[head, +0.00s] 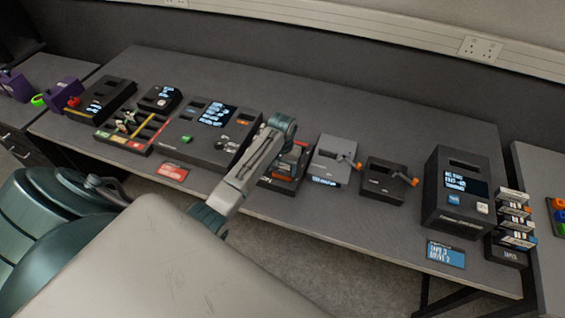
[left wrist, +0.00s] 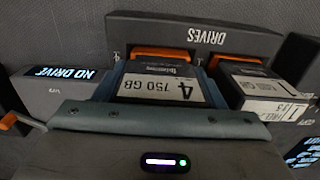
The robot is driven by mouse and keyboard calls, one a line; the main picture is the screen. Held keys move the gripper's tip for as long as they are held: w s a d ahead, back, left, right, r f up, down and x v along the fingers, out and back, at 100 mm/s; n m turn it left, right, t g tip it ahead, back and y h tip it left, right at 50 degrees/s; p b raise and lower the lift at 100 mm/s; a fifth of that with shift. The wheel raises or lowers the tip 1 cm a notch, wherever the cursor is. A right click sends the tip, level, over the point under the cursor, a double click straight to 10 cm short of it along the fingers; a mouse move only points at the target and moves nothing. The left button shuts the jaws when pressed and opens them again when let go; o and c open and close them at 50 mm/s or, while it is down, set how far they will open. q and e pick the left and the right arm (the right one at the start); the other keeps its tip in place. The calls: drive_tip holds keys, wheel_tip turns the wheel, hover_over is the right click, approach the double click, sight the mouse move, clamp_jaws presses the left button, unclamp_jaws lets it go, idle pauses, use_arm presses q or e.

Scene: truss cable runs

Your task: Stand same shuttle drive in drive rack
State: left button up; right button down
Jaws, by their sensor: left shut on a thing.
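The drive rack, a dark block lettered DRIVES (left wrist: 195,35), lies across the top of the left wrist view. In the head view the rack (head: 272,183) is partly hidden by my left arm. A drive labelled 4, 750 GB (left wrist: 165,88) is between the fingers of my left gripper (left wrist: 160,75), at the rack's left slot. I cannot tell whether it is fully seated. Another drive, labelled 1 (left wrist: 265,90), is in the right slot. In the head view my left gripper (head: 289,150) is over the rack, mostly hidden behind its wrist. My right gripper is not in view.
Beside the rack is a grey bay (head: 332,153) with an orange lever; its display reads NO DRIVE (left wrist: 60,74) in the wrist view. A dark bay (head: 380,178) and a tall black unit (head: 457,185) stand further right. A console (head: 205,145) is left. The table's back is clear.

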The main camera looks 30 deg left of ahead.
use_arm(q)
drive_tip(key=shift+f, duration=0.4)
drive_tip(key=o, duration=1.5)
drive_tip(key=shift+r, duration=0.1)
drive_tip(key=shift+r, duration=3.7)
drive_tip(key=shift+f, duration=0.1)
